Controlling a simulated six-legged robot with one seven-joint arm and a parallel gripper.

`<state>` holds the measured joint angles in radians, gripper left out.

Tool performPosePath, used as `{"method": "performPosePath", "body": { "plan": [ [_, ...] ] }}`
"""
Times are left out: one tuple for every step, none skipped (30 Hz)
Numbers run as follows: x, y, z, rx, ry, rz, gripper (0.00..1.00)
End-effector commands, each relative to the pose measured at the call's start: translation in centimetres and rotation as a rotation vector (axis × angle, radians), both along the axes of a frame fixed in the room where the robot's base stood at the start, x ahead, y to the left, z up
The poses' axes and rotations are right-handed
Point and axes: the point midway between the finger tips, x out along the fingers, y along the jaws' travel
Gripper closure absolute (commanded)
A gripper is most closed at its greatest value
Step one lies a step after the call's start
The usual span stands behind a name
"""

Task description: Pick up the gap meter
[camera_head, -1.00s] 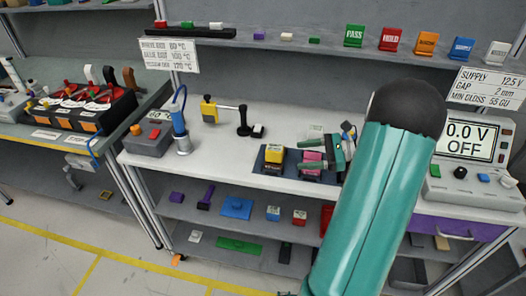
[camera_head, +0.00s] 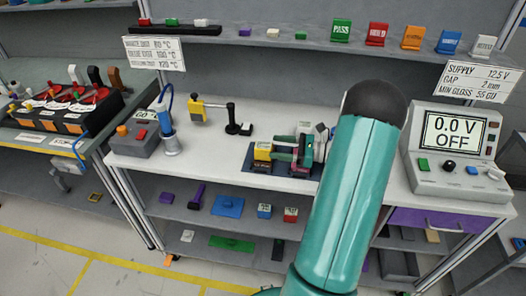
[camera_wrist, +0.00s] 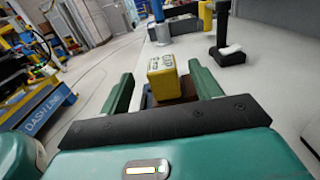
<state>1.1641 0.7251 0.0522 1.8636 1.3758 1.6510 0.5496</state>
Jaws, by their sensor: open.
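In the wrist view the yellow device (camera_wrist: 163,78) shows ahead, between my green fingers. My gripper (camera_head: 279,151) is open and empty, just right of the device in the head view, with the fingers pointing toward it. I cannot tell whether either finger touches it. The device's lower part is partly hidden. My gripper and arm hide much of the mat's right side.
A blue cylindrical tool (camera_head: 168,130) and a black stand with a yellow-ended arm (camera_head: 235,128) are left of the mat. A power supply display (camera_head: 455,135) stands at right. Shelves lie above and below. The bench in front of the black stand is clear.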

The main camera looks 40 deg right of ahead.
Motion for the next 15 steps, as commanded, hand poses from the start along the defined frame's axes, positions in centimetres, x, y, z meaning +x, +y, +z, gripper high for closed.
{"method": "performPosePath", "body": {
  "plan": [
    [0.3, 0.2, 0.0, 0.000, 0.000, 0.002, 0.36],
    [0.4, 0.3, 0.0, 0.000, 0.000, 0.002, 0.36],
    [0.7, 0.5, 0.0, 0.000, 0.000, 0.003, 0.36],
    [0.9, 0.7, -0.1, 0.000, 0.000, 0.004, 0.36],
    [1.2, 0.9, -0.1, 0.000, 0.000, 0.004, 0.36],
    [1.6, 1.2, -0.2, 0.001, 0.001, 0.004, 0.36],
    [2.0, 1.4, -0.3, 0.001, 0.001, 0.004, 0.36],
    [2.4, 1.7, -0.3, 0.001, 0.001, 0.006, 0.36],
    [3.0, 2.1, -0.4, 0.001, 0.001, 0.007, 0.36],
    [3.4, 2.4, -0.4, 0.001, 0.001, 0.006, 0.36],
    [3.7, 2.7, -0.4, 0.000, 0.000, 0.005, 0.36],
    [4.1, 3.0, -0.4, 0.001, -0.001, 0.005, 0.36],
    [4.3, 3.1, -0.4, 0.000, 0.000, 0.005, 0.36],
    [4.5, 3.2, -0.4, 0.000, 0.000, 0.005, 0.36],
    [4.6, 3.3, -0.4, -0.001, 0.001, 0.004, 0.36]
  ]
}}
